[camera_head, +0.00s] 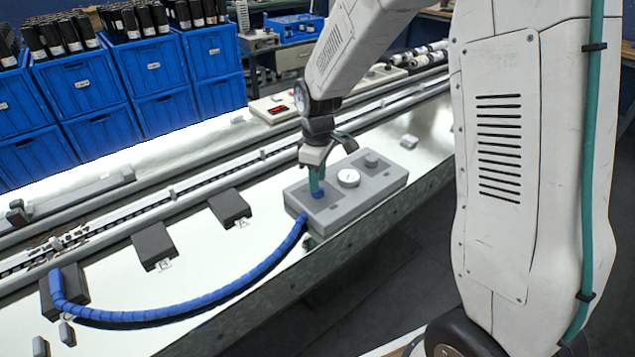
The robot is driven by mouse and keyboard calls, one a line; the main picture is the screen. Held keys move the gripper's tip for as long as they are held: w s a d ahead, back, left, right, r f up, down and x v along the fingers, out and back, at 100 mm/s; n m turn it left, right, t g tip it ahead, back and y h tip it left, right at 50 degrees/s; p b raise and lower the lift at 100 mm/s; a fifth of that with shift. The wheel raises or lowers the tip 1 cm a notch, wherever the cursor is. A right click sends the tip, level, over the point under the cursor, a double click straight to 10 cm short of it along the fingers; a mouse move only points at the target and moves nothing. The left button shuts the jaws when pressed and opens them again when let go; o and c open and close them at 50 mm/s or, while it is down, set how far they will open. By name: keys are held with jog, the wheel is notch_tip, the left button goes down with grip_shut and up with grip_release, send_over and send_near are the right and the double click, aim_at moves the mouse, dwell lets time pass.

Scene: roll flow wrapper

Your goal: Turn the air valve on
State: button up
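A grey box (345,208) on the light worktop carries a round white dial (349,178), a grey knob (371,160) and a small blue part (318,194) near its left end. Which of these is the air valve is not labelled legibly. My gripper (317,178) points down over the left end of the box, right above the blue part. A narrow teal piece shows between my gripper and the blue part. Whether my fingers touch or grip the blue part is too small to tell. A blue hose (235,287) runs from the box's left end to a black block at lower left.
Black blocks (154,246) stand along the worktop (120,300); one more (230,207) is nearer the box. A conveyor rail (190,187) runs behind them. Blue crates (70,85) with dark rolls are stacked at back left. The worktop's front edge lies just before the box.

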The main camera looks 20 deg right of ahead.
jog(key=shift+f, duration=1.05)
grip_shut()
jog(key=shift+m, duration=0.4)
jog(key=m, duration=0.5)
jog(key=shift+m, duration=0.3)
jog(key=m, duration=0.5)
jog(key=shift+m, duration=0.4)
grip_release()
